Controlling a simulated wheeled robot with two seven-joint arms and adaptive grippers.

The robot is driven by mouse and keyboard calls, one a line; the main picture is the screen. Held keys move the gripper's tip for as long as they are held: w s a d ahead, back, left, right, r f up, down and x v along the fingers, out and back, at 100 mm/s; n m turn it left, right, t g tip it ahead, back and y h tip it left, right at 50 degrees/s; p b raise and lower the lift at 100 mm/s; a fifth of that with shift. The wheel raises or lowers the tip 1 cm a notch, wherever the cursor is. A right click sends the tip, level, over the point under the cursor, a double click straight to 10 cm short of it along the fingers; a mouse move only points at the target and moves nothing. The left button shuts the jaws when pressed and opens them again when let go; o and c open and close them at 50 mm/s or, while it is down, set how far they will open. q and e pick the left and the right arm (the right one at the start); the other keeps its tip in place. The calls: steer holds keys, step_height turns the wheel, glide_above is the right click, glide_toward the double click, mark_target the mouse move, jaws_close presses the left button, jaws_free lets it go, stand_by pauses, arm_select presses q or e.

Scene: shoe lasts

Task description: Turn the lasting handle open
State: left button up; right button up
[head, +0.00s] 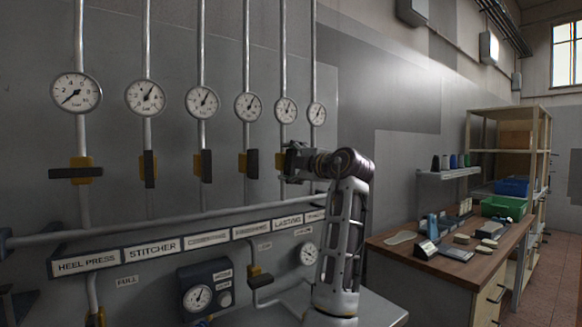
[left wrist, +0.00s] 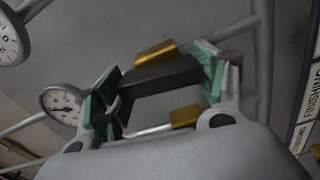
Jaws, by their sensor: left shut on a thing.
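The lasting handle is a dark bar on a brass valve, on the fifth pipe from the left, above the LASTING label (head: 288,222). In the head view my left gripper (head: 291,162) covers most of it. The brass valve body (head: 281,169) shows just beside the gripper. In the left wrist view the dark handle (left wrist: 163,74) lies between the green-padded fingers of my left gripper (left wrist: 160,84), which is shut on it. Brass pieces (left wrist: 185,117) show on both sides of the bar. The handle's exact angle is hard to tell. My right gripper is out of view.
The heel press handle (head: 75,172) lies crosswise on its pipe. The stitcher handle (head: 149,168) and two more (head: 206,165) (head: 252,163) stand upright. The lasting gauge (head: 285,109) hangs above. A wooden workbench (head: 410,257) with small items stands at the right.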

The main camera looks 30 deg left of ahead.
arm_select(q)
steer(key=shift+f+n+b, duration=0.15)
steer(key=shift+n+b, duration=0.15)
steer(key=shift+n, duration=0.6)
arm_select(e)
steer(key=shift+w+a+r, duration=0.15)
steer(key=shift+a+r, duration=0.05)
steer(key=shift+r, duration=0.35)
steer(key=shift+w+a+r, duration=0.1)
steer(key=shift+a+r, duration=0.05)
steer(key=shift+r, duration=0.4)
arm_select(q)
steer(key=o, duration=1)
steer(key=shift+d, duration=0.15)
steer(key=shift+v, duration=5.85)
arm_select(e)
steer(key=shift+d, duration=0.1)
